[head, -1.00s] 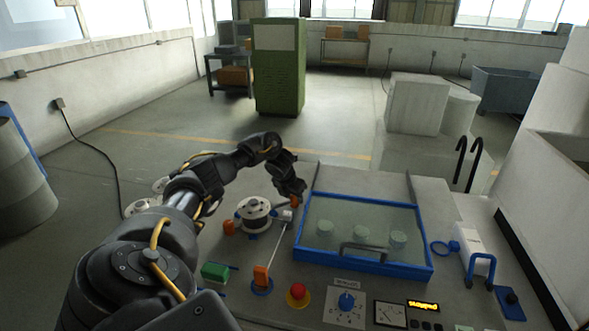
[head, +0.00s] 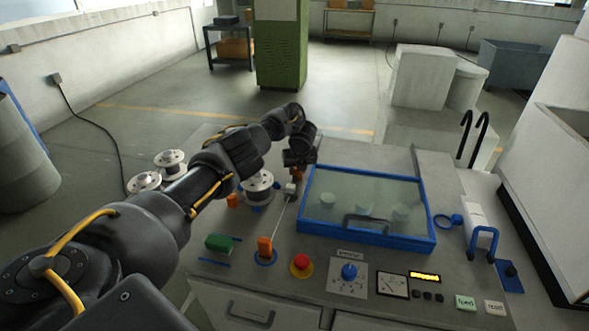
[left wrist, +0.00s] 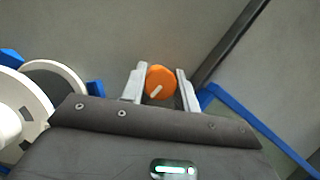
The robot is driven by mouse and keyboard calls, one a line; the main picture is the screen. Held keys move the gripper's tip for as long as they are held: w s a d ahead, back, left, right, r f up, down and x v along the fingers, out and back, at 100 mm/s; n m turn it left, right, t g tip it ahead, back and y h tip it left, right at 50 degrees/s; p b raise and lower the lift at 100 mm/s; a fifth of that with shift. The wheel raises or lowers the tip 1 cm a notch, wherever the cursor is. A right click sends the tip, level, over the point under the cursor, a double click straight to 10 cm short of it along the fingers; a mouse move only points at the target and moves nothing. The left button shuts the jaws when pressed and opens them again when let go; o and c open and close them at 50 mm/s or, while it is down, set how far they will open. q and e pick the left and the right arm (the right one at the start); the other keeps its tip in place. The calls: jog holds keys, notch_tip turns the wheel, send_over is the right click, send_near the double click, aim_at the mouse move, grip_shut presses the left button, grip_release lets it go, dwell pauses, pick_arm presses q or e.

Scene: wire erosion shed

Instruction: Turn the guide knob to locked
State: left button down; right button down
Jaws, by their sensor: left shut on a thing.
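The guide knob, an orange round knob with a white pointer mark (left wrist: 160,80), sits between the two grey fingers of my left gripper (left wrist: 161,91) in the left wrist view. The fingers are shut on its sides. The pointer mark slants toward the lower left there. In the head view my left gripper (head: 299,160) is low over the machine top at the left of the blue-framed window, with a bit of the orange knob (head: 297,175) showing below it. No lock marking is readable. My right gripper is not in view.
The blue-framed clear cover (head: 367,240) lies just right of the gripper. A wire spool (head: 258,186) stands close on its left.

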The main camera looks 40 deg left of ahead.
pick_arm(q)
jog(key=shift+w+r+n, duration=0.1)
jog(key=shift+n, duration=0.3)
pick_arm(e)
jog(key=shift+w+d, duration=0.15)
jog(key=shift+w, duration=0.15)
pick_arm(q)
jog(key=c, duration=1.2)
grip_release()
jog(key=shift+o, duration=0.7)
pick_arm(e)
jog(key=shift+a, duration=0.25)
